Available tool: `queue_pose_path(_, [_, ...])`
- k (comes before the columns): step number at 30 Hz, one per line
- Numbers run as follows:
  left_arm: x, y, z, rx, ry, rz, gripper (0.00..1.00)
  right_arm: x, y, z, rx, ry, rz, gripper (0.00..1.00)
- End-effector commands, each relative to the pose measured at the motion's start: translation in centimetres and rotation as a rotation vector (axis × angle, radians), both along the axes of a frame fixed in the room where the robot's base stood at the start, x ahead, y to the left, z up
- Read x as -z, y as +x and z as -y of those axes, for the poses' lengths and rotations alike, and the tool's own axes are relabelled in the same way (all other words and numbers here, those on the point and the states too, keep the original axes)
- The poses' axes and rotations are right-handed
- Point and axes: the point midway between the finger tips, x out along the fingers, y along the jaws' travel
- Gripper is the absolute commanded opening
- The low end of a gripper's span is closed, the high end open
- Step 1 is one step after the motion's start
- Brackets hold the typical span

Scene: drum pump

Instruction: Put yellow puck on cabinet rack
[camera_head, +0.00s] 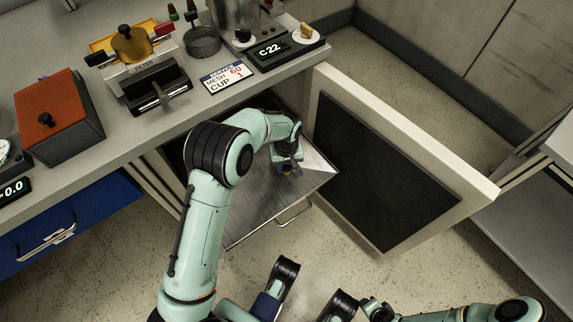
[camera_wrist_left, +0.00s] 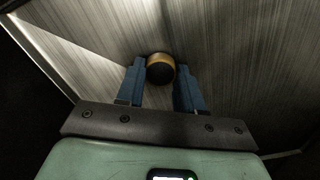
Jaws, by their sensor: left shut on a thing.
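The yellow puck (camera_wrist_left: 161,67) shows in the left wrist view as a yellow ring with a dark centre, between the two blue fingers. My left gripper (camera_wrist_left: 159,88) is shut on it. In the head view my left gripper (camera_head: 289,168) reaches down over the pulled-out metal rack (camera_head: 245,212) in the open cabinet. The brushed metal rack surface is close behind the puck in the wrist view; I cannot tell whether they touch. My right arm (camera_head: 450,314) shows at the bottom right, without a clear view of its gripper.
The open cabinet door (camera_head: 385,175) stands to the right of the rack. The counter (camera_head: 190,105) above holds a filter box (camera_head: 140,75), a red-topped box (camera_head: 58,115) and a mesh cup (camera_head: 202,42). A blue drawer (camera_head: 70,215) is at left. Floor in front is bare.

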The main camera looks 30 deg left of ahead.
Motion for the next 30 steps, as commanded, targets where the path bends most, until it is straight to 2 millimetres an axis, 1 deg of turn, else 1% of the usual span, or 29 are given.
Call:
queue_pose_path(28, [0.24,0.03,-0.01,0.000,0.001,0.001,0.08,-0.13,-0.01,0.00,0.000,0.000,0.000,0.35])
queue_pose_path(29, [0.24,0.04,0.00,0.000,0.001,0.001,0.46,-0.13,-0.01,0.00,0.000,0.000,0.000,0.35])
queue_pose_path(30, [0.24,0.02,-0.01,0.000,0.000,0.000,0.59,-0.13,-0.01,0.00,0.000,0.000,0.000,0.35])
